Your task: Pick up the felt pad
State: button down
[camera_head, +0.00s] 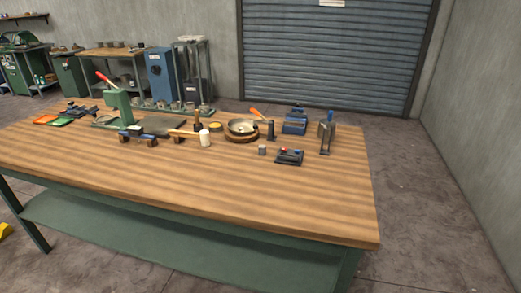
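I cannot pick out the felt pad for certain at this distance. A flat orange piece (45,119) and a flat green piece (61,122) lie side by side at the far left of the wooden workbench (230,190). A dark flat plate (165,126) lies by a green hand press with a red lever (117,103). A shallow metal bowl (241,127) sits on a round wooden base near the middle of the bench. My gripper is not in view.
A white-headed mallet (204,137) lies left of the bowl. The bench's front half is clear.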

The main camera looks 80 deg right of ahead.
dwell(0.3)
jog(key=c, duration=0.7)
grip_release()
jog(key=shift+w, duration=0.1)
